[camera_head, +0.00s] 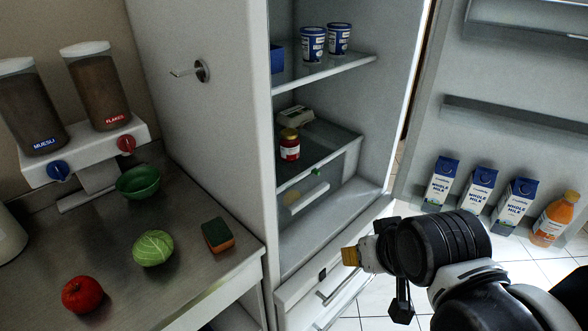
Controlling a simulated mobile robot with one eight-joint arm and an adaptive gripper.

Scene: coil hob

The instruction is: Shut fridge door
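The fridge (328,210) stands open in the middle, with its shelves and drawer visible inside. Its door (420,140) is swung wide to the right and carries milk cartons (480,190) and an orange bottle (553,219) on its lower rack. My gripper (350,256) is in front of the fridge's lower front, pointing left, with a yellowish tip showing. It appears apart from the door's inner face. The gap between its fingers is too small to make out.
At left is a counter (190,262) with a red apple (82,294), a cabbage (153,248), a green bowl (138,181), a sponge (217,235) and cereal dispensers (97,90). Tiled floor (515,248) shows below the door. A drawer handle (337,287) is near my gripper.

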